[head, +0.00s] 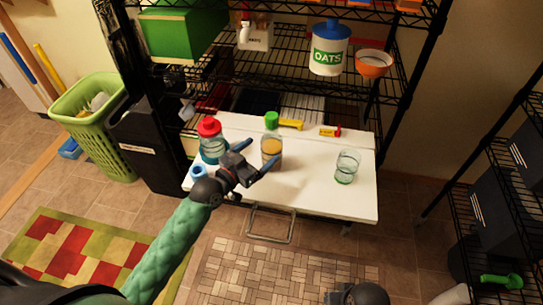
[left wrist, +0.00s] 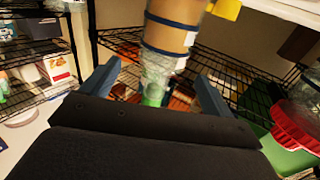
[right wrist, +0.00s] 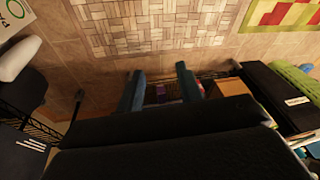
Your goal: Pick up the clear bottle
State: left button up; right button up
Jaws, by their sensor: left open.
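A clear bottle (head: 272,157) with a green cap and tan contents stands upright on the white tabletop (head: 315,200). In the left wrist view the bottle (left wrist: 170,40) appears cap-down, ahead of the fingers. My left gripper (head: 259,153) is open, its blue fingers pointing at the bottle, with nothing held. It also shows in the left wrist view (left wrist: 157,78); the bottle lies between the finger directions, and contact cannot be told. My right gripper (right wrist: 160,78) is open and empty, facing the floor; only part of that arm shows low in the head view.
A red-capped bluish bottle (head: 211,148) stands left of the clear bottle. A drinking glass (head: 346,167) is at the right. A blue ring-like item (head: 199,171) lies near the left edge. Wire shelves with an oats canister (head: 329,52) rise behind. The table's front right is free.

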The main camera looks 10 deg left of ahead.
aim_at(264, 148)
pick_arm(q)
jog(key=shift+w+f, duration=0.1)
jog(key=shift+f, duration=0.25)
jog(key=shift+w+d, duration=0.15)
jog(key=shift+w, duration=0.15)
jog(key=shift+p+x, duration=0.35)
jog(key=shift+x, duration=0.75)
jog(key=shift+w+d+r, duration=0.1)
jog(key=shift+w+d, duration=0.05)
jog(key=shift+w, duration=0.2)
jog(key=x, duration=0.1)
jog(key=p+x, duration=0.1)
jog(key=x, duration=0.2)
jog(key=shift+f+p, duration=0.25)
jog(key=shift+p, duration=0.05)
pick_arm(e)
jog(key=s+d+r, duration=0.2)
jog(key=d+r, duration=0.1)
jog(key=r, duration=0.3)
jog(key=shift+g+h, duration=0.4)
pick_arm(q)
jog(key=c, duration=1.4)
pick_arm(e)
jog(key=shift+s, duration=0.1)
